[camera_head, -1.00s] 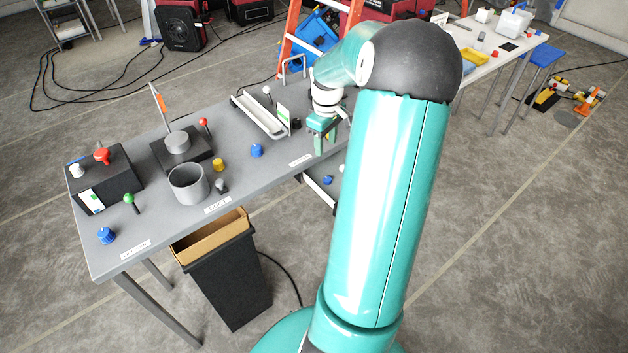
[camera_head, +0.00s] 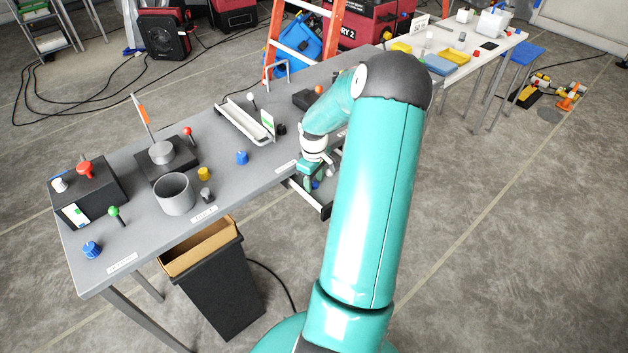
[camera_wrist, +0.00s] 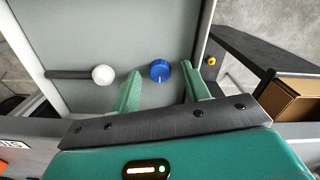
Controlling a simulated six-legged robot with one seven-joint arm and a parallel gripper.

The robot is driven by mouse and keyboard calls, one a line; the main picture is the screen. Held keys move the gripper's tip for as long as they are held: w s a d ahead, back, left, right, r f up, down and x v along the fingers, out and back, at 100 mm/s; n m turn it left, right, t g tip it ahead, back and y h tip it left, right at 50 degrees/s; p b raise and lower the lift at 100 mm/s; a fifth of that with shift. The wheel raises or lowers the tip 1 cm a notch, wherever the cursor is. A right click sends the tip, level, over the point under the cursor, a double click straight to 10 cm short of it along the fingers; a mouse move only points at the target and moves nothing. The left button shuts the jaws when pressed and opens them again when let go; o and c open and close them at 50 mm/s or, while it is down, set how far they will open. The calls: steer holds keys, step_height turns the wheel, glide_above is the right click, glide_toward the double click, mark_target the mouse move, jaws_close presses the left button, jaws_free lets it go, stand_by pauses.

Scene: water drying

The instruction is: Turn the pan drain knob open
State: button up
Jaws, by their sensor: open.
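A round blue knob (camera_wrist: 160,71) with a pale pointer line shows in the wrist view on a grey panel or pan surface (camera_wrist: 120,30). My gripper (camera_wrist: 160,78) is open, with one green finger to each side of the knob in that view. Whether the fingers are level with the knob or short of it, I cannot tell. In the head view my gripper (camera_head: 310,183) is beyond the bench's front edge, over the lower dark pan, and mostly hides the knob there.
A white ball on a dark lever (camera_wrist: 103,75) sits left of the knob. The grey bench (camera_head: 130,235) holds a pot (camera_head: 174,194), a blue knob (camera_head: 242,158) and several levers. A black bin (camera_head: 215,285) with a cardboard box stands below.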

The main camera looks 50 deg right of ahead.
steer(key=shift+f, duration=0.3)
steer(key=shift+c, duration=0.3)
steer(key=c, duration=0.9)
